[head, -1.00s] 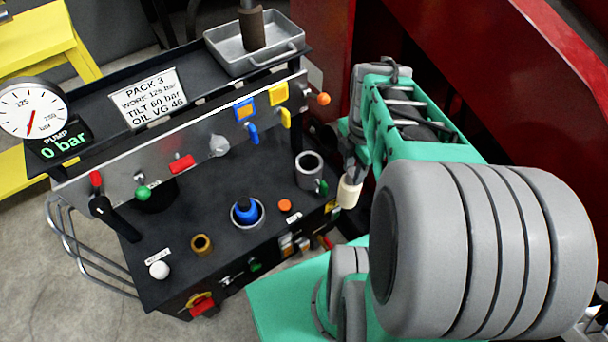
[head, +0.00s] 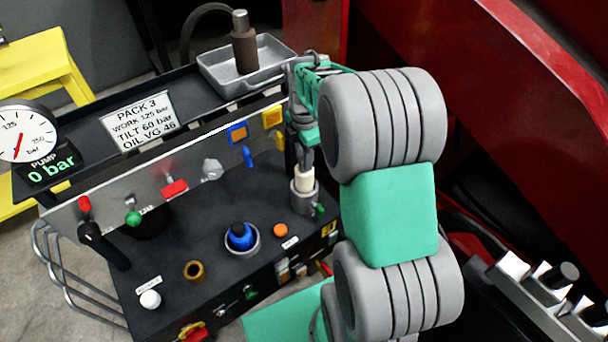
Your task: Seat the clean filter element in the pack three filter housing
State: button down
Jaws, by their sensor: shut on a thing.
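The clean filter element (head: 304,178) is a cream cylinder, held upright by my gripper (head: 304,160), which is shut on its top. The pack three filter housing (head: 303,201) is a grey open-topped cup at the right end of the black pack top. The element stands over the housing's mouth, and its lower end is hidden by the housing's rim or just at it; I cannot tell how deep it is. My arm comes in from the right and covers the area behind the housing.
A brown used-looking cylinder (head: 244,50) stands in a grey metal tray (head: 215,80) on the back shelf. A blue-capped port (head: 240,236), an orange knob (head: 280,230) and a brass ring (head: 194,271) are on the pack top. The pump gauge display (head: 50,165) reads 0 bar.

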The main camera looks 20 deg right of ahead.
aim_at(304, 174)
notch_tip(304, 174, down, 7)
jog(key=shift+f+b, duration=0.1)
jog(key=shift+b, duration=0.5)
jog(key=shift+f, duration=0.2)
jog(key=c, duration=1.1)
grip_release()
